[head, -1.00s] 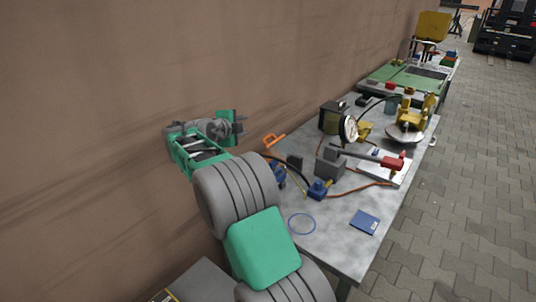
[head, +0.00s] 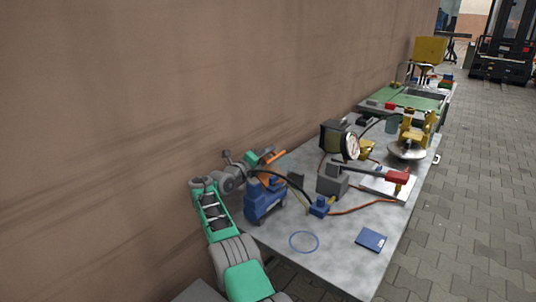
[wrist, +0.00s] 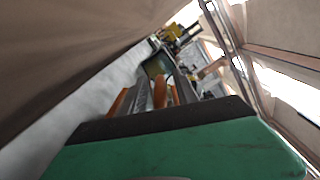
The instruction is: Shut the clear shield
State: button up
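A small see-through grey-green pane (head: 391,124), which looks like the clear shield, stands raised beside the yellow machine (head: 414,134) on the bench. It is too small to tell its exact tilt. My gripper (head: 268,157) is at the bench's left edge by the wall, well short of the pane. It is next to an orange handle-like thing (head: 276,155) and above a blue pump-like unit (head: 265,200). In the wrist view, grey fingers (wrist: 160,95) show beyond the green palm, with orange on both sides. I cannot tell whether they are open or touch anything.
A gauge (head: 350,146) on a dark box, a grey block with a red-ended lever (head: 397,177), hoses, a blue ring (head: 304,242) and a blue booklet (head: 371,240) occupy the grey bench (head: 335,262). The wall (head: 150,110) is close on the left. Paved floor (head: 470,210) is open on the right.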

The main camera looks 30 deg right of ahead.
jog(key=shift+d, duration=0.25)
grip_shut()
dwell(1.4)
